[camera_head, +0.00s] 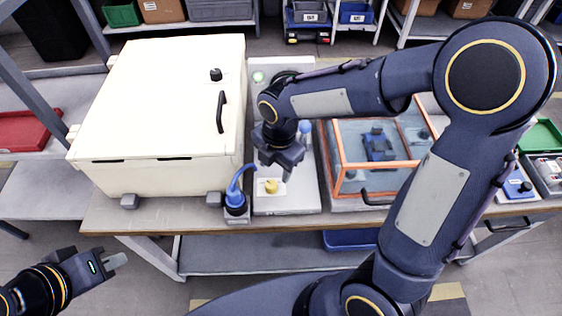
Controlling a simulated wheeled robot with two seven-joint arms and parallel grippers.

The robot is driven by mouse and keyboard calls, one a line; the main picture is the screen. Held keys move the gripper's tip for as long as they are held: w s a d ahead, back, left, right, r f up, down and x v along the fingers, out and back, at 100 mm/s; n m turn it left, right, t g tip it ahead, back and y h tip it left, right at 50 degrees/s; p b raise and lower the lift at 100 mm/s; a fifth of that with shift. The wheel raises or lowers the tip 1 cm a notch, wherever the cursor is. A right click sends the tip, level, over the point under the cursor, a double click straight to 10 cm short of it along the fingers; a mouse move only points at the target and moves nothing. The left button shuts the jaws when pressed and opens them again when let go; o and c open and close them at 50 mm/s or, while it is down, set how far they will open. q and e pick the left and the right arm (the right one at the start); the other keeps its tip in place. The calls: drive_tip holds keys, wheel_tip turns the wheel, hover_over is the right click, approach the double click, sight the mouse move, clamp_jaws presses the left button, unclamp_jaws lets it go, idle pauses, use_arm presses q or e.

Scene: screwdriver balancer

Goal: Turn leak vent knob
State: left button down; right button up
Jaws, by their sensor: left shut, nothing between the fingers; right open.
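A small yellow knob (271,186) sits on a pale square plate at the front of a light grey panel (290,202) on the workbench. No readable label shows which knob is the leak vent. A black knob (215,75) stands on the lid of the large cream box (165,90). My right gripper (276,172) points down just above the yellow knob, open, with its fingers apart. I cannot tell whether a finger touches the knob. My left gripper (117,260) is shut and empty at the lower left, away from the bench.
A blue hose fitting (236,200) stands left of the yellow knob, close by. An orange-framed clear case (337,165) is to the right. A green round button (258,77) is at the panel's back. The cream box has a black handle (221,112). My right arm hides part of the panel.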

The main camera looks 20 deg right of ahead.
sight(271, 184)
drive_tip(key=shift+w+a+f+n, duration=0.25)
drive_tip(key=shift+w+f+n, duration=0.15)
drive_tip(key=shift+n, duration=0.3)
drive_tip(key=shift+w+f, duration=0.15)
drive_tip(key=shift+f, duration=0.1)
wheel_tip(271, 184, down, 7)
drive_tip(key=shift+w+a+f, duration=0.15)
drive_tip(key=shift+f, duration=0.05)
drive_tip(key=c, duration=1)
drive_tip(key=shift+o, duration=0.2)
